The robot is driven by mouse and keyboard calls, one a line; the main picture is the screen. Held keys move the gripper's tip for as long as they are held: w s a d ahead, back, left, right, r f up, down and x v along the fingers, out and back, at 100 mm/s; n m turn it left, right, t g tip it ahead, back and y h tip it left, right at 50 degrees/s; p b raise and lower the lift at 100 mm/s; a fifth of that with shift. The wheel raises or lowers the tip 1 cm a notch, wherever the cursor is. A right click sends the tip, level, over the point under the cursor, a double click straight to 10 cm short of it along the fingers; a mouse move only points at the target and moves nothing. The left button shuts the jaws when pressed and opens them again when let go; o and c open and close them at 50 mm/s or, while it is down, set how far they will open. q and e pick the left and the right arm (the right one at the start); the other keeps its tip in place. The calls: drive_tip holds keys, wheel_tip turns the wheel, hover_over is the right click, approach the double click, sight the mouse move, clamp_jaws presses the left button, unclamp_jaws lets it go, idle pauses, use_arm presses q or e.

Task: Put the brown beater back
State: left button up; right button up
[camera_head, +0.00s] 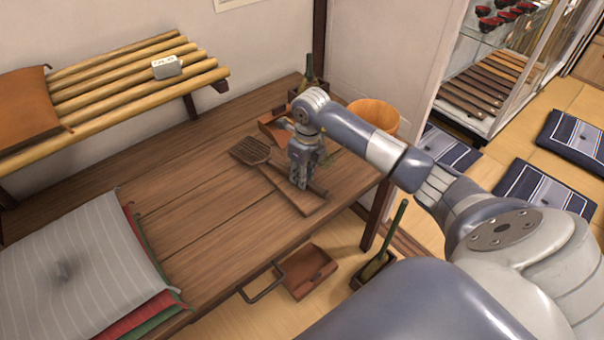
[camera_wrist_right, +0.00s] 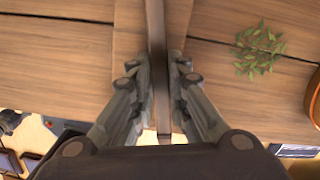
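The brown beater (camera_head: 252,150) has a flat, slotted head at the left and a dark handle running to the lower right, over a narrow wooden board (camera_head: 306,205) on the table. My right gripper (camera_head: 301,185) points down at the handle. In the right wrist view the fingers of the right gripper (camera_wrist_right: 160,95) press close on both sides of the beater's handle (camera_wrist_right: 156,30). I cannot tell whether the beater touches the board. My left gripper is out of view.
Green leaves (camera_wrist_right: 259,48) lie beside the board. Cushions (camera_head: 75,240) are stacked at the left. A bamboo shelf (camera_head: 110,95) hangs above. A dustpan (camera_head: 307,272) is below the table.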

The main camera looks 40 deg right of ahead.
drive_tip(key=o, duration=0.4)
drive_tip(key=shift+w, duration=0.1)
